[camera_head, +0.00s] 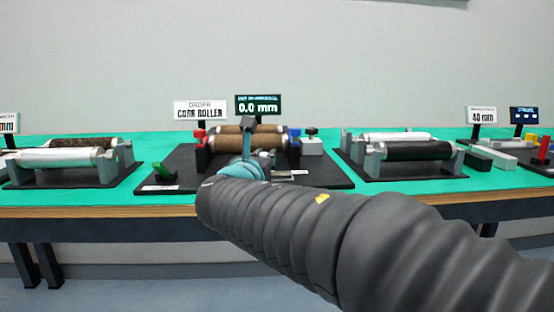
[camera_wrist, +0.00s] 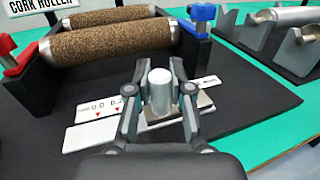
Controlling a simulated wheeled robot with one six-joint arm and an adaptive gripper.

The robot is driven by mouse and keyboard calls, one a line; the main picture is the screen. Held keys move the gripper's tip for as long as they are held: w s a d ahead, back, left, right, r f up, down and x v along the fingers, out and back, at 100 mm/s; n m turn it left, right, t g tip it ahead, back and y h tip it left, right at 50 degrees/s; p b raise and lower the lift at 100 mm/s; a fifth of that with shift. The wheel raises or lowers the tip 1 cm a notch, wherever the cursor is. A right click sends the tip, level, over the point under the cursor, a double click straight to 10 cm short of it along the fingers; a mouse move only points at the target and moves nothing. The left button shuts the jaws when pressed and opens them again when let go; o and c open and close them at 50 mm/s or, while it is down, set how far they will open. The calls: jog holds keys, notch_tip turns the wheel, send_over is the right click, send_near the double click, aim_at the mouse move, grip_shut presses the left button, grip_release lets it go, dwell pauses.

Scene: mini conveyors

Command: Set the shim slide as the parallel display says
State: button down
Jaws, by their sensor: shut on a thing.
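The parallel display (camera_head: 258,105) is a dark panel that reads 0.0 mm in the head view. In the wrist view my gripper (camera_wrist: 160,70) is shut on the upright silver knob (camera_wrist: 160,92) of the shim slide, one finger on each side. A white scale plate (camera_wrist: 97,112) left of the knob has red triangle marks; one reads 0.0, and the label beside it is partly covered by my gripper. A metal slide piece (camera_wrist: 203,101) shows right of the knob. The slide's exact setting is hidden behind the fingers.
Two cork rollers (camera_wrist: 105,40) lie behind the slide, between a red clamp (camera_wrist: 8,52) and a blue clamp (camera_wrist: 201,14).

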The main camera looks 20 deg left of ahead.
jog(key=shift+d, duration=0.2)
jog(key=c, duration=1)
grip_release()
jog(key=shift+w+d, duration=0.15)
jog(key=shift+s, duration=0.4)
jog(key=s, duration=1.1)
jog(key=shift+s+d, duration=0.15)
jog(key=shift+d, duration=0.25)
